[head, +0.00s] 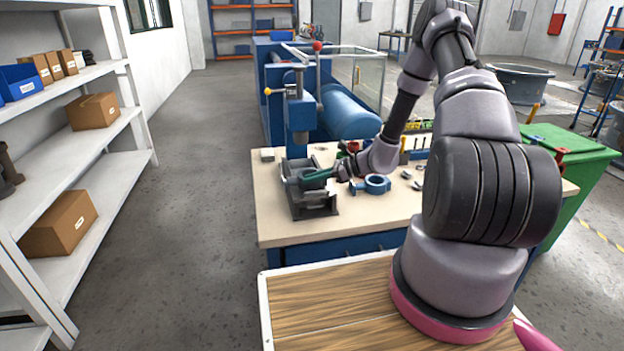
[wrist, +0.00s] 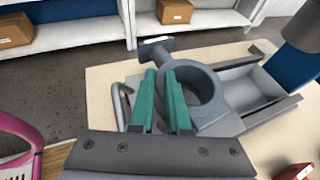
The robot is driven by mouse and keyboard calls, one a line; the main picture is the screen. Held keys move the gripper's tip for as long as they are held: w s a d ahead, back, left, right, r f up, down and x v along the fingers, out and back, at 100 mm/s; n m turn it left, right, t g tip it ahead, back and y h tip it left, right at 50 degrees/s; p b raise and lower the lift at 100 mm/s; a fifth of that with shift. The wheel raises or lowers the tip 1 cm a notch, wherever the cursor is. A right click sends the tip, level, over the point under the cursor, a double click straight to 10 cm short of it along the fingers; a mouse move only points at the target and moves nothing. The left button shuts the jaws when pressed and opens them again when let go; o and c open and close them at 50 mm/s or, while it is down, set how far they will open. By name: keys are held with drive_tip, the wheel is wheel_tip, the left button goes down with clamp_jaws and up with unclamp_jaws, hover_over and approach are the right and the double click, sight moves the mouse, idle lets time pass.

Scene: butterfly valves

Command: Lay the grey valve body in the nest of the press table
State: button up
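The grey valve body (wrist: 213,112), a thick ring with a short flanged neck, lies at the nest in the wrist view, bore facing up. In the head view it is mostly hidden by my gripper. The grey nest (head: 316,206) stands at the left of the press table (head: 283,233), below the press. Its channel (wrist: 252,92) shows right of the ring in the wrist view. My gripper (wrist: 161,72) has green fingers astride the ring's left wall, one in the bore, and appears shut on it. It also shows in the head view (head: 312,174). Whether the body is fully seated is hidden.
The blue press column (head: 298,112) rises close behind the nest. A blue ring-shaped valve body (head: 377,185) lies right of my gripper among small parts. A small grey block (head: 267,155) sits at the table's back left. White shelves (head: 95,150) stand left across open floor.

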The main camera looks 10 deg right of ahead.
drive_tip(key=o, duration=0.5)
drive_tip(key=shift+a, duration=0.1)
drive_tip(key=shift+s, duration=0.1)
drive_tip(key=v, duration=1.1)
